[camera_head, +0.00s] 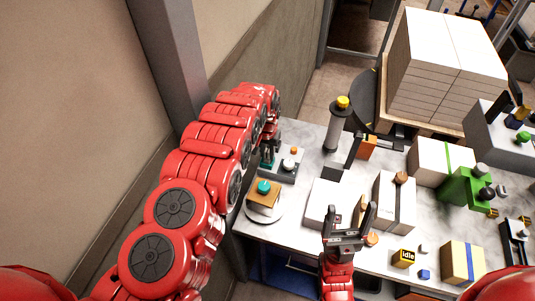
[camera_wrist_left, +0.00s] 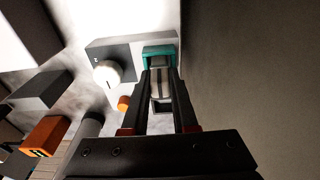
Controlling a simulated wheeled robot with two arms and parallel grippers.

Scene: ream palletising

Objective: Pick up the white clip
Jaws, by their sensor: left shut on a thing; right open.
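My left gripper (camera_head: 268,152) reaches down at the back left of the table, beside the wall. In the left wrist view its fingers (camera_wrist_left: 159,72) are shut on a small pale piece, which looks like the white clip (camera_wrist_left: 160,86). The clip sits at a teal holder (camera_wrist_left: 158,50) on a grey block (camera_wrist_left: 115,46); whether it is clear of the holder I cannot tell. In the head view the fingers hide the clip. My right gripper (camera_head: 349,218) is open and empty, near the front middle of the table, over the white packs.
The grey block carries a white knob (camera_wrist_left: 108,73), with an orange button (camera_wrist_left: 123,103) beside it. A round plate with a teal-topped box (camera_head: 263,199) stands in front. A dark post with a yellow top (camera_head: 337,125) stands to the right. A tall ream stack (camera_head: 440,75) is behind.

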